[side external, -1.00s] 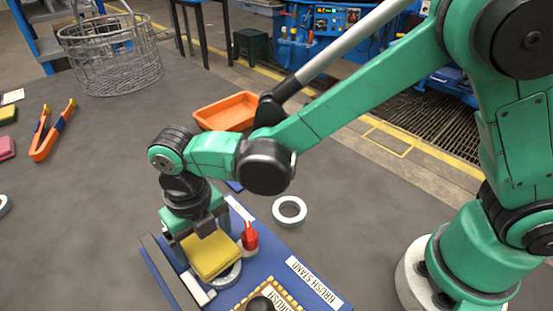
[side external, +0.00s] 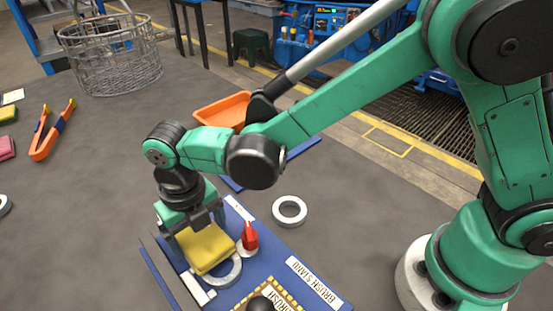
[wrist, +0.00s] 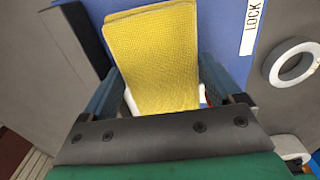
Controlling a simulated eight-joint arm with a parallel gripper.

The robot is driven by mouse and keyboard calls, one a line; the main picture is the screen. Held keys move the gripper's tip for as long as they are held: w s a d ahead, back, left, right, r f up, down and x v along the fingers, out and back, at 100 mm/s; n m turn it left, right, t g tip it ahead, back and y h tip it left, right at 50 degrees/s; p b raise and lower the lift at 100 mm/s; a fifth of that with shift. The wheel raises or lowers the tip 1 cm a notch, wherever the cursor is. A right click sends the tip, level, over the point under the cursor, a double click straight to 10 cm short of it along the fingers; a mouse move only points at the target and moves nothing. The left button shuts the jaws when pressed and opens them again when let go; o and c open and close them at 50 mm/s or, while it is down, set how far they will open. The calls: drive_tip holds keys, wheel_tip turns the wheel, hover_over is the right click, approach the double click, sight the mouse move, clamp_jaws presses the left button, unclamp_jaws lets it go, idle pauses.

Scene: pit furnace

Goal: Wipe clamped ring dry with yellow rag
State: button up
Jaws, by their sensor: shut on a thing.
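My gripper (side external: 196,228) is shut on the folded yellow rag (side external: 207,249). The rag also fills the middle of the wrist view (wrist: 155,55), between the two fingers. A grey ring (side external: 225,272) lies on the blue board (side external: 262,247), below and to the right of the rag in the side view. The rag covers part of the ring; I cannot tell whether they touch. A red clamp piece (side external: 250,236) stands beside the ring on the board.
Another grey ring (side external: 289,210) lies on the table behind the board. An orange tray (side external: 223,110), orange tongs (side external: 50,130) and a wire basket (side external: 112,60) stand farther off.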

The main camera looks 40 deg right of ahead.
idle(0.4)
drive_tip(key=shift+s, duration=1)
drive_tip(key=shift+w, duration=0.15)
drive_tip(key=shift+w, duration=0.9)
drive_tip(key=shift+s, duration=0.1)
drive_tip(key=shift+s+f, duration=0.1)
drive_tip(key=shift+s, duration=0.85)
drive_tip(key=shift+w, duration=0.1)
